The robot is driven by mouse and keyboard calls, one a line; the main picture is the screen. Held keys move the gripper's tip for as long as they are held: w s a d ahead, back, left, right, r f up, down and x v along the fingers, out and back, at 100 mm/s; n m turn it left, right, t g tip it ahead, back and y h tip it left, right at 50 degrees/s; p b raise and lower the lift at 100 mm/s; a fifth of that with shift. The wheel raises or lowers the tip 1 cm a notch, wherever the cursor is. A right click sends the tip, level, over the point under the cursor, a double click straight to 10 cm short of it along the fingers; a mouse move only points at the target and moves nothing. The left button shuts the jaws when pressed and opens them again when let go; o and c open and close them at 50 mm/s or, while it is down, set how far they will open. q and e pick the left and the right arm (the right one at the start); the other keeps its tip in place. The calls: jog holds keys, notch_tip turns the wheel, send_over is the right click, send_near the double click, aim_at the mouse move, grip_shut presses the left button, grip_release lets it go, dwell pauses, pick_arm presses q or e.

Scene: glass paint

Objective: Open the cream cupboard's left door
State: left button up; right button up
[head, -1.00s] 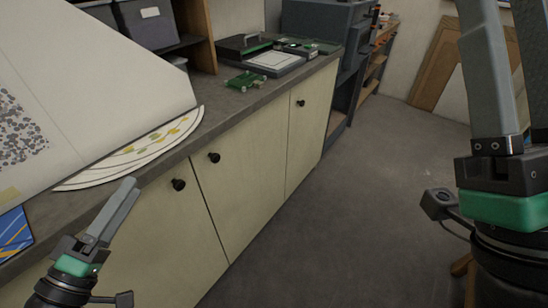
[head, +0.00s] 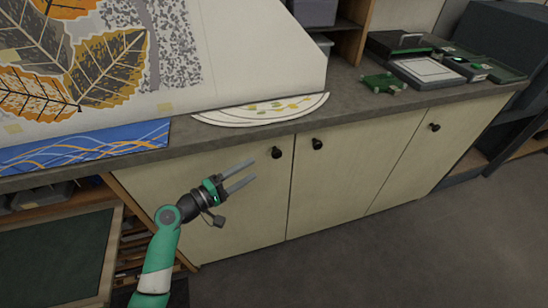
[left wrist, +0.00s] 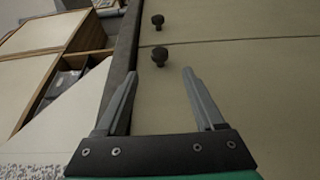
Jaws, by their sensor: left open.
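The cream cupboard's left door (head: 240,205) is closed, with a dark round knob (head: 277,152) near its upper right corner. My left gripper (head: 253,170) is open and empty in front of this door, its fingertips pointing right, a little left of and below the knob. In the left wrist view the same knob (left wrist: 159,58) shows just beyond the gap between the open fingertips (left wrist: 159,77), apart from both fingers. A second knob (head: 317,144) on the neighbouring closed door (head: 345,180) sits just across the seam. My right gripper is out of view.
A grey worktop (head: 350,110) runs above the doors, with a white fan-shaped panel (head: 265,110) and a green part (head: 384,83). A third door (head: 440,150) is closed. Open shelving with a green-topped board (head: 60,260) lies left. The floor (head: 370,260) in front is clear.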

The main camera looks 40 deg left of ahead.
aim_at(273, 156)
pick_arm(q)
jog(key=w+b, duration=0.1)
jog(key=w, duration=0.4)
jog(key=w+d+b, duration=0.1)
jog(key=w, duration=0.2)
jog(key=shift+w+b, duration=0.3)
jog(key=shift+w, duration=0.4)
grip_shut()
dwell(0.5)
